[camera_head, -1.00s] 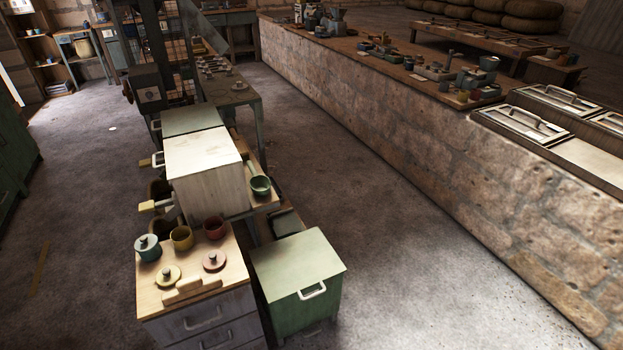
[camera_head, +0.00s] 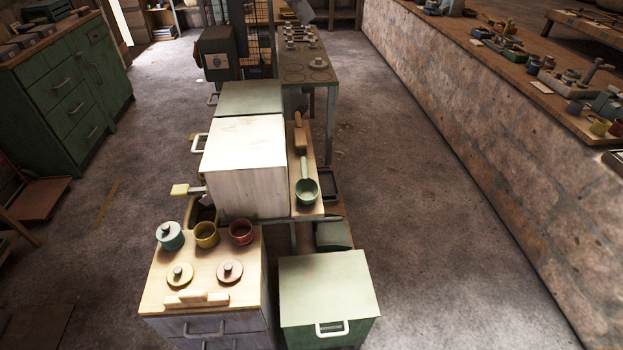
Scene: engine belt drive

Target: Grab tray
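I cannot tell for sure which thing is the tray. A dark, shallow, rimmed piece like a small tray (camera_head: 331,184) shows low behind the ladle board, partly hidden by it. A flat reddish-brown piece like a tray (camera_head: 38,199) lies low at the left, beside the green cabinet. My gripper is not in view.
A wooden-topped drawer unit (camera_head: 240,278) holds small pots and lids. A green box (camera_head: 330,288) stands to its right. A white box (camera_head: 245,165) and a green ladle (camera_head: 306,190) are behind. A stone counter (camera_head: 470,125) runs along the right. Open floor (camera_head: 420,230) lies between.

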